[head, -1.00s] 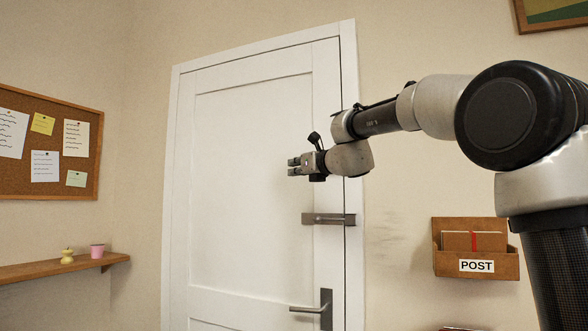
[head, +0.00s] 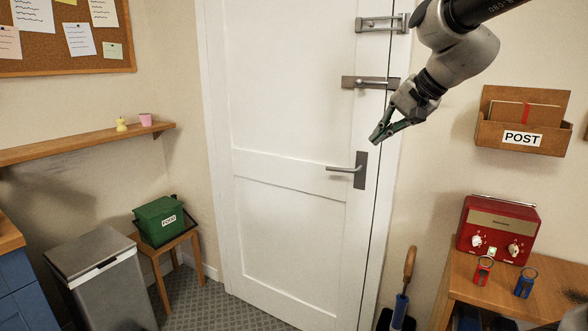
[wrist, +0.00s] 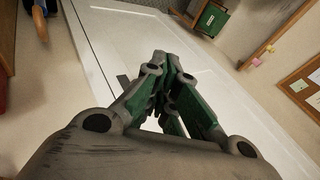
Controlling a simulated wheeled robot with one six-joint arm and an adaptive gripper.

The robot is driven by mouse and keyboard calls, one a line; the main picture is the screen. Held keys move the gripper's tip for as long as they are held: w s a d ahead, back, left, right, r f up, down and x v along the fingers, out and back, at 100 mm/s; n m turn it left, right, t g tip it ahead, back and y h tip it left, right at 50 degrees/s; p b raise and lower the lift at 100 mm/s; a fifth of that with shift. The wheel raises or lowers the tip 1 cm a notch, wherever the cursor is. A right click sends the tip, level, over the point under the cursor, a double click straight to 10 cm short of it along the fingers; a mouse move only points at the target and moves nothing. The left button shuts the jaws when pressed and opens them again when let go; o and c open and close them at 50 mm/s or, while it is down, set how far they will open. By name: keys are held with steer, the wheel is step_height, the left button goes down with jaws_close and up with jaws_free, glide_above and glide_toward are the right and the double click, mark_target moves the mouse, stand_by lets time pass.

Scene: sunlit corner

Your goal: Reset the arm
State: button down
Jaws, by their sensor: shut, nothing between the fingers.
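My gripper (head: 377,138) hangs from the arm at the upper right of the head view, in front of the right side of the white door (head: 290,110). Its fingers are together with nothing between them and point down and left. In the wrist view the green-padded fingers (wrist: 172,75) meet over the door. The lever handle (head: 349,169) is below the gripper. A flat metal latch (head: 362,83) is to the left of the gripper's wrist. A second latch (head: 378,24) is above it. The door looks closed.
A post box (head: 520,120) hangs on the right wall above a red radio (head: 497,228) on a wooden table (head: 455,285). A bin (head: 105,280), a stool with a green box (head: 159,219) and a shelf (head: 90,142) are on the left. The floor before the door is clear.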

steer(key=s+d+f+n+h, duration=0.1)
steer(key=s+d+f+n, duration=0.1)
steer(key=s+d, duration=0.3)
steer(key=s+d+f+n+g+h, duration=0.1)
steer(key=s+d+f, duration=0.3)
steer(key=s, duration=0.8)
steer(key=s+d+f+n+g+h, duration=0.1)
steer(key=s+d+f+n+h, duration=0.2)
steer(key=s+d, duration=0.4)
steer(key=shift+s+f, duration=0.55)
steer(key=shift+s, duration=0.3)
